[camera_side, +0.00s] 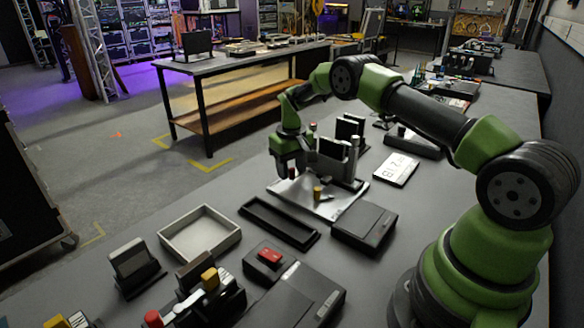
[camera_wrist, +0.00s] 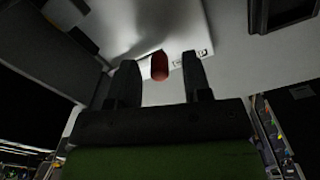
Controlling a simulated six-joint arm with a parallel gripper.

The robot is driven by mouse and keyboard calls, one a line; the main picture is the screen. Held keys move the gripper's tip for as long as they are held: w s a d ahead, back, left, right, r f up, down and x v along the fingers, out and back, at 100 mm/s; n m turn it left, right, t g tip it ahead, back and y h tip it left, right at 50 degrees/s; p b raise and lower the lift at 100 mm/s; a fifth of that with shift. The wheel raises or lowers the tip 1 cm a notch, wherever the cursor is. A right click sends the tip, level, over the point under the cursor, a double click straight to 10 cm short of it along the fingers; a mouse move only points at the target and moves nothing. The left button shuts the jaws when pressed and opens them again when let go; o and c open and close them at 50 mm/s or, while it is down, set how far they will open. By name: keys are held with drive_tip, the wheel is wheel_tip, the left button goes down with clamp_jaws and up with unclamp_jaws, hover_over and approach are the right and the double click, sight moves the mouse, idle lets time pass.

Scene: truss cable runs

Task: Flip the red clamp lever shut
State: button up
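A red rounded piece (camera_wrist: 159,66), which looks like the clamp lever's tip, shows between my gripper's fingers in the wrist view. My gripper (camera_wrist: 160,72) is open, with a gap on each side of the red piece; no contact shows. In the side view my gripper (camera_side: 289,170) points down over the left part of a shiny metal plate (camera_side: 318,204), and a small red bit (camera_side: 292,173) shows at its fingers. The rest of the clamp is mostly hidden, so I cannot tell the lever's angle.
A grey upright block (camera_side: 333,160) stands on the plate just right of my gripper, with a yellow-brown peg (camera_side: 317,193) in front. A black tray (camera_side: 279,222), a grey tray (camera_side: 199,234), a dark box (camera_side: 364,227) and a box with a red block (camera_side: 269,257) lie nearer.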

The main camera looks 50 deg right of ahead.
sight(291, 169)
wheel_tip(291, 169, up, 10)
idle(0.6)
